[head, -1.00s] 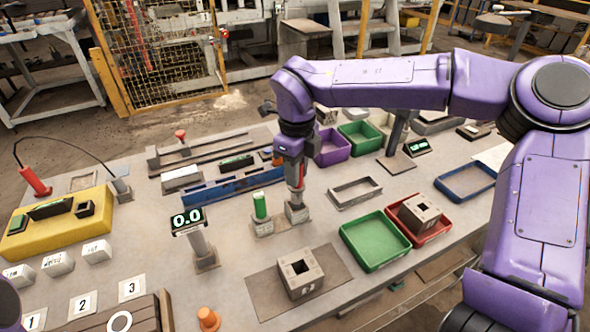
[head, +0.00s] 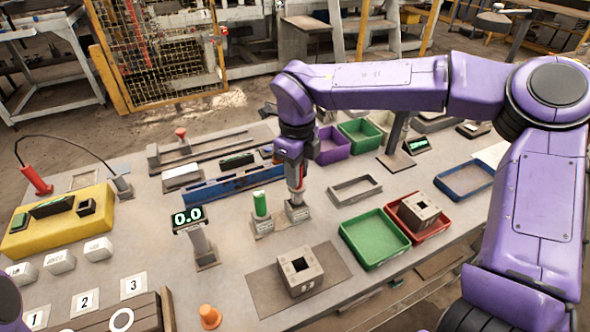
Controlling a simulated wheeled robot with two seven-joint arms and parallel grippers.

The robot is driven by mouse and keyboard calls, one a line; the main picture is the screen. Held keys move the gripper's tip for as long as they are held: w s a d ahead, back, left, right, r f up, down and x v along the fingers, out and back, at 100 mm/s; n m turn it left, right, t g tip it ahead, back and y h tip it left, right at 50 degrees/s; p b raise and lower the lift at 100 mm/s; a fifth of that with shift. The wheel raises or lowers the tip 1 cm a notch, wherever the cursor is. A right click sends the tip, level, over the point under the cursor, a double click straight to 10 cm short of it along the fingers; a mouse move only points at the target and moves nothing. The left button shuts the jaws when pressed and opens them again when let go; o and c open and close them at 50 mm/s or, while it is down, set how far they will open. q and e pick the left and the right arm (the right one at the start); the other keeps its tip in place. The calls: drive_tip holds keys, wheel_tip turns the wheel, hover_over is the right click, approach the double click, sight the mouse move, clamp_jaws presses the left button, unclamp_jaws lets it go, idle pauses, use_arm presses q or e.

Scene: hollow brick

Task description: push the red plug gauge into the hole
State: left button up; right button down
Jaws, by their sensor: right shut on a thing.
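The hollow brick (head: 300,271), a grey block with a square hole in its top, sits on a dark mat (head: 262,292) at the front middle. My right gripper (head: 297,197) points down behind it, shut on the red plug gauge (head: 299,186), of which only a small red part shows between the fingers. The gauge's lower end is at a small grey holder block (head: 298,211); I cannot tell whether it is still seated in it. A green plug gauge (head: 260,203) stands upright in the holder beside it. My left gripper is not in view.
A display post (head: 203,245) reading 0.0 stands left of the mat. A green tray (head: 375,238) and a red tray (head: 440,228) holding another hollow brick (head: 419,209) lie to the right.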

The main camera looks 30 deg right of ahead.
drive_tip(key=shift+f+b, duration=1.35)
drive_tip(key=shift+f, duration=1.05)
idle(0.6)
drive_tip(key=c, duration=0.8)
unclamp_jaws()
wheel_tip(320, 180, up, 11)
drive_tip(key=shift+f, duration=0.2)
